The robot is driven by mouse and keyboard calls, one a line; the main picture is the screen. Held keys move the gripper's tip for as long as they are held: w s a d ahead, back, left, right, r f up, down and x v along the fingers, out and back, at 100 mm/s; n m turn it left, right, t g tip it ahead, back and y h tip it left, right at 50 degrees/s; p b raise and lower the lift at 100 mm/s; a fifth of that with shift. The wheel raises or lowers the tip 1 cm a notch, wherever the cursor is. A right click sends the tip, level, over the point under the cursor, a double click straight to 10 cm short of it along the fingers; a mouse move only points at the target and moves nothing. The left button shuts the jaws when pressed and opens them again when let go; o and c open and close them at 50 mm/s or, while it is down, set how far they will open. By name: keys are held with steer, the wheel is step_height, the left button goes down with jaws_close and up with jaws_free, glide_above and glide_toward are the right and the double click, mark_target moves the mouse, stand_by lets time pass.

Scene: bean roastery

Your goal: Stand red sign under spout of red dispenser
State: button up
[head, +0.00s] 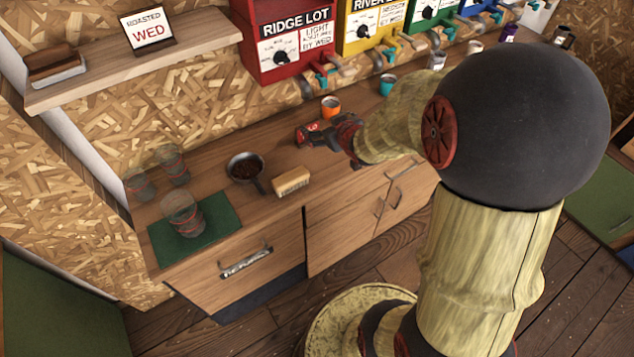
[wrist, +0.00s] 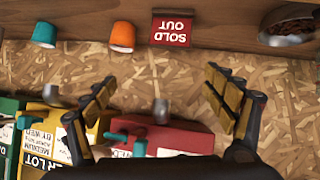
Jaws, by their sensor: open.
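The red SOLD OUT sign (wrist: 171,30) stands on the wooden counter, upside down in the wrist view because that picture is inverted. In the head view the sign (head: 308,128) shows small beside my gripper (head: 325,131). In the wrist view my gripper (wrist: 161,78) is open and empty, its two fingers spread, with the sign beyond the fingertips. The red RIDGE LOT dispenser (head: 285,38) hangs on the wall behind the counter. Its grey spout (head: 307,89) points down; the spout also shows in the wrist view (wrist: 161,110).
An orange cup (head: 331,106) stands close by the sign, and a teal cup (head: 387,84) farther right. To the left are a pan of beans (head: 245,160), a tan block (head: 291,181) and several glass jars around a green mat (head: 222,230). A yellow dispenser (head: 362,28) adjoins the red one.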

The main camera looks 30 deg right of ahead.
steer(key=s+a+r+g, duration=0.2)
steer(key=s+a+r, duration=0.5)
steer(key=s+r, duration=0.15)
steer(key=s+a+r+g+y, duration=0.1)
steer(key=s+a+r+g, duration=0.1)
steer(key=s+a, duration=0.3)
steer(key=s+a+r+g+y, duration=0.1)
steer(key=s+a, duration=0.5)
steer(key=s, duration=0.7)
steer(key=shift+a+r+g, duration=0.25)
steer(key=shift+r+g, duration=0.15)
steer(key=shift+r, duration=0.05)
